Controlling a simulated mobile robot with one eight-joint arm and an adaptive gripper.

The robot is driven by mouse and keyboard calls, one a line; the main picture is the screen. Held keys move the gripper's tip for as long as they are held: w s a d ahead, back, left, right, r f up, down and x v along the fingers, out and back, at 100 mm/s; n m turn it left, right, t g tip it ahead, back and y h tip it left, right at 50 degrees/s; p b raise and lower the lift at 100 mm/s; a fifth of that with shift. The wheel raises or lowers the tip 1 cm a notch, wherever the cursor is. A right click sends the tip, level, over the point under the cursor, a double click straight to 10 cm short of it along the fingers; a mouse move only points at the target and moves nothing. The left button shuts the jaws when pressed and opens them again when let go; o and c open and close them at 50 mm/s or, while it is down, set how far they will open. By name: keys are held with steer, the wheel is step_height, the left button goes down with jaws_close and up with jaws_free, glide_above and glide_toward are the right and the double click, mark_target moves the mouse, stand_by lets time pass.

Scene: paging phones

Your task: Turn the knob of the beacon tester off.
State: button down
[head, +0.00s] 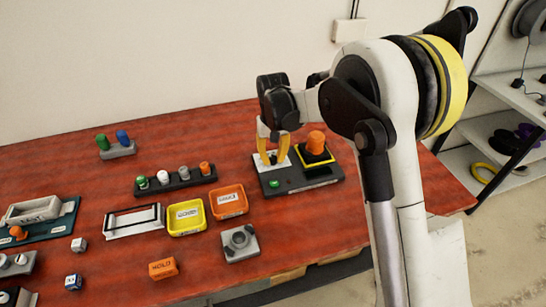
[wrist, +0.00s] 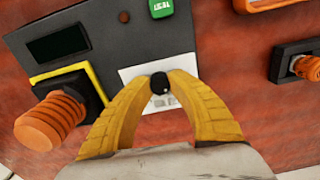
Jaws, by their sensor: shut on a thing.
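The beacon tester (head: 310,186) is a dark grey box near the right end of the table. It carries an orange beacon (head: 316,142) on a yellow-edged base, a green button (head: 274,183) and a pale label plate (head: 264,166). In the wrist view the beacon (wrist: 52,120) is at the left and the green TEST button (wrist: 162,7) at the top. My gripper (head: 272,155) reaches down over the pale plate. Its yellow fingertips are closed on a small black knob (wrist: 160,84), seen between them in the wrist view. The knob's pointer setting cannot be read.
An orange tray (head: 229,201) and a yellow tray (head: 187,217) lie left of the tester. A grey block with a round socket (head: 241,243) is in front. A dark rack with several coloured pegs (head: 175,180) stands farther left. The wall is behind.

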mark_target(273, 158)
steer(key=shift+n, duration=0.4)
steer(key=c, duration=1.2)
jaws_free()
step_height(273, 158, up, 12)
